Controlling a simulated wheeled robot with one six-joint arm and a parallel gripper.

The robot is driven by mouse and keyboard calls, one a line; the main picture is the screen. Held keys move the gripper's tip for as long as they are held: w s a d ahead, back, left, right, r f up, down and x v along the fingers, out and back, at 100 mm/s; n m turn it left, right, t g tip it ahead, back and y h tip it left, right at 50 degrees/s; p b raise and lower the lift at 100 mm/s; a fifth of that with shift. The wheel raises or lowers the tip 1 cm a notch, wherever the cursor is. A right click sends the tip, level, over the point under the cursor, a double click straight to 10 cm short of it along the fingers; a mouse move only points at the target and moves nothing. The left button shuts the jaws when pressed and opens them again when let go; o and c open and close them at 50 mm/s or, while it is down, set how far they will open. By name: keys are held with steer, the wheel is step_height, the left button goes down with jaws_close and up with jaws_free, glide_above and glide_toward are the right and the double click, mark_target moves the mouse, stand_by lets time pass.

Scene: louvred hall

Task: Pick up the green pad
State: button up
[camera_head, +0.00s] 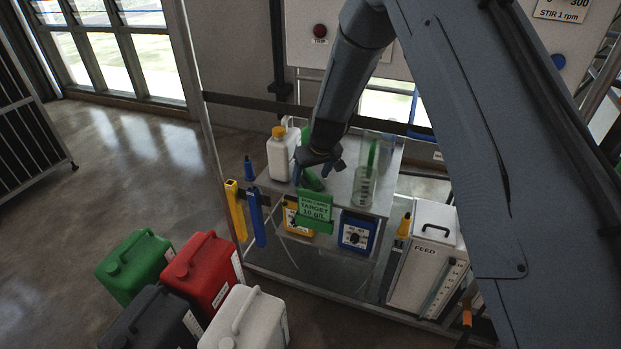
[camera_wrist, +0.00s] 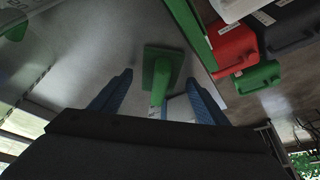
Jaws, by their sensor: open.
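The green pad (camera_wrist: 163,58) lies on the grey bench top (camera_wrist: 95,60) in the wrist view, a square plate with a narrower green part reaching back towards me. My gripper (camera_wrist: 159,82) is open, with one blue finger on each side of that narrower part; I cannot tell whether either touches it. In the head view my gripper (camera_head: 318,168) is low over the bench, and a green piece, probably the pad (camera_head: 313,180), shows just below it. My wrist hides part of it there.
On the bench, a white bottle with a yellow cap (camera_head: 281,158) stands left and a clear measuring cylinder (camera_head: 364,187) stands right. A green target sign (camera_head: 314,207) hangs at the front edge. Several jerrycans (camera_head: 205,275) stand on the floor at lower left.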

mark_target(312, 174)
steer(key=shift+f, duration=0.15)
steer(key=c, duration=1.2)
steer(key=shift+c, duration=0.2)
step_height(312, 174, up, 18)
steer(key=b, duration=0.4)
steer(key=shift+b, duration=0.3)
steer(key=o, duration=0.5)
steer(key=c, duration=0.3)
